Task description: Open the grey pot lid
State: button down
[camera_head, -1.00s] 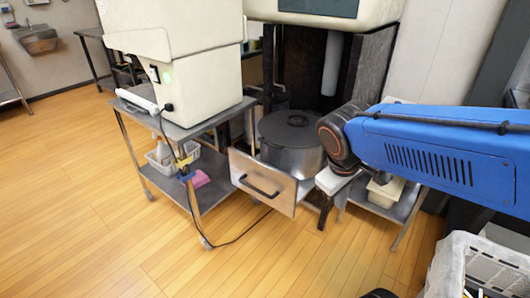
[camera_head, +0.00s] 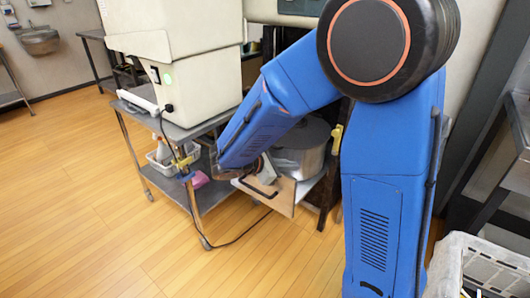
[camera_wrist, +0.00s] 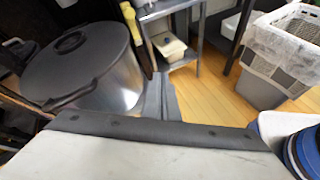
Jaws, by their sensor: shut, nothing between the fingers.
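The grey pot (camera_head: 300,162) stands in a pulled-out drawer (camera_head: 282,195). Its dark grey lid (camera_head: 312,132) is partly hidden behind my arm in the head view. In the wrist view the lid (camera_wrist: 85,62) lies flat on the pot (camera_wrist: 120,88), at the left. My gripper (camera_head: 266,172) is low at the front of the pot, near the drawer front, and looks apart from the lid. In the wrist view its fingers (camera_wrist: 162,85) are together and empty, to the right of the pot.
A metal cart (camera_head: 205,135) with a cream machine (camera_head: 190,85) stands left of the drawer. A white crate (camera_head: 485,262) is at the lower right; it also shows in the wrist view (camera_wrist: 285,45). The wooden floor (camera_head: 110,230) at left is clear.

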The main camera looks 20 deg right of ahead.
jog(key=w+a+f+n+t+h, duration=0.1)
jog(key=w+a+f+n+t, duration=0.25)
jog(key=w+a, duration=0.2)
jog(key=w+a+f+n+t, duration=0.2)
jog(key=w+a+n+t, duration=0.15)
jog(key=a, duration=0.25)
jog(key=shift+n+g, duration=0.4)
jog(key=shift+g, duration=0.1)
jog(key=x, duration=1)
jog(key=shift+w+a+r, duration=0.2)
jog(key=shift+w+r, duration=0.05)
jog(key=shift+w, duration=0.15)
jog(key=shift+s+a+r, duration=0.15)
jog(key=shift+r, duration=0.65)
jog(key=shift+s+a+r, duration=0.1)
jog(key=shift+s+r, duration=0.05)
jog(key=shift+r, duration=0.7)
